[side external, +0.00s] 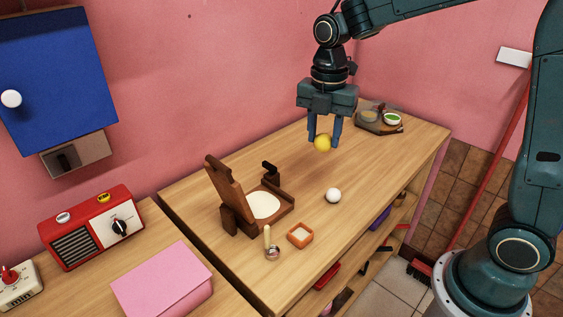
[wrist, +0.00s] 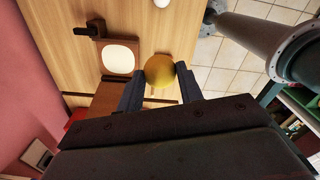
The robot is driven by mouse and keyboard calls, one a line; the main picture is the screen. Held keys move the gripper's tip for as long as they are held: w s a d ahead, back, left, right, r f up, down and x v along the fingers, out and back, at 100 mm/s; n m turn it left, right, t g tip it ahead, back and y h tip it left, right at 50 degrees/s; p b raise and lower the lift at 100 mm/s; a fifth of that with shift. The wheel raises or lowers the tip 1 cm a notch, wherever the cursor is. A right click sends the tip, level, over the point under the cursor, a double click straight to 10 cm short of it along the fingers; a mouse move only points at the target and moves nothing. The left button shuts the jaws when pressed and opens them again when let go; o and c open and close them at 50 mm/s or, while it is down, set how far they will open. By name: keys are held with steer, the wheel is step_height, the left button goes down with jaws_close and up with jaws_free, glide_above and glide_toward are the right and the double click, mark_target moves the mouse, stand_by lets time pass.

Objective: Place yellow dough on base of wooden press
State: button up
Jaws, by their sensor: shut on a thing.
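The yellow dough (side external: 322,143) is a ball held between the fingertips of my gripper (side external: 324,138), well above the table. It also shows in the wrist view (wrist: 160,70), between the two dark fingers of my gripper (wrist: 161,84). The wooden press (side external: 235,200) stands open on the table, to the left of and below my gripper. Its lid is tilted up, and a pale round disc (side external: 263,205) lies on its base (side external: 284,213). The press base also shows in the wrist view (wrist: 119,73), to the left of the dough.
A white ball (side external: 333,195) lies right of the press. A small orange dish (side external: 300,236) and a tool with a pale handle (side external: 268,240) are in front. A tray with bowls (side external: 378,120) stands at the back right. A red radio (side external: 92,228) and pink box (side external: 162,280) are left.

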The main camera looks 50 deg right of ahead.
steer(key=w+a+r, duration=0.2)
steer(key=w+a, duration=0.6)
steer(key=w, duration=0.3)
steer(key=shift+w+a+n, duration=0.3)
steer(key=shift+a, duration=0.05)
step_height(320, 180, down, 20)
steer(key=shift+r, duration=0.1)
stand_by(0.7)
steer(key=o, duration=1)
steer(key=shift+f, duration=0.2)
steer(key=shift+r, duration=0.1)
